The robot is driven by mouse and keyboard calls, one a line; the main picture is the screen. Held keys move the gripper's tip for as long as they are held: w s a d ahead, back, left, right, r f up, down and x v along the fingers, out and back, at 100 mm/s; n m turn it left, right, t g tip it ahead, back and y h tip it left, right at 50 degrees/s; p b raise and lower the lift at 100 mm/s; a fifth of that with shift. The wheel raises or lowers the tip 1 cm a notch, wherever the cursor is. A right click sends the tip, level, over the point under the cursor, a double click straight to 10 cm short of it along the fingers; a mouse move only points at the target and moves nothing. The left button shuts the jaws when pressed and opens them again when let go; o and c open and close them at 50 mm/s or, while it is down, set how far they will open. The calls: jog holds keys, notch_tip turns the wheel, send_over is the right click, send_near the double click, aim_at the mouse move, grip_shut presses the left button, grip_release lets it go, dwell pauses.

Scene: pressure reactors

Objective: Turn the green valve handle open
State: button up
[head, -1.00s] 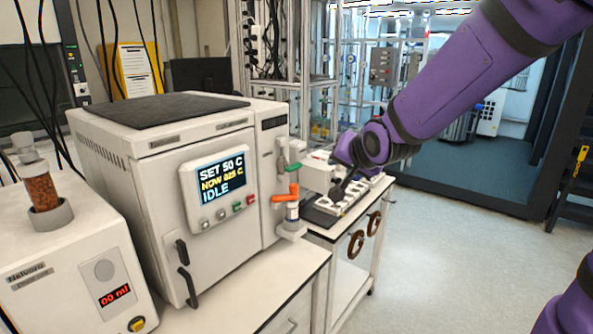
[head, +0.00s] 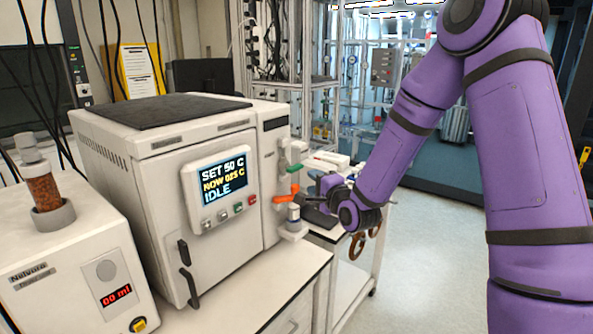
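The green valve handle (head: 294,168) is small and sticks out sideways from the white fitting on the right side of the large white reactor unit (head: 170,145). An orange handle (head: 287,195) sits just below it, above a small vial (head: 293,213). My gripper (head: 314,190) is to the right of the two handles, pointing left toward them. It appears close to the orange handle and a little lower than the green one. Its fingers are small and partly hidden, so I cannot tell whether they are open or touching anything.
The reactor's display (head: 223,179) reads SET 50 C, NOW 025 C, IDLE. A white dispenser (head: 75,260) with a brown-filled jar (head: 44,193) stands at the left. The floor at right is clear.

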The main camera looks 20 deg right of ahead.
aim_at(297, 170)
jog(key=x, duration=1)
jog(key=shift+w, duration=0.2)
jog(key=shift+c, duration=0.2)
grip_shut()
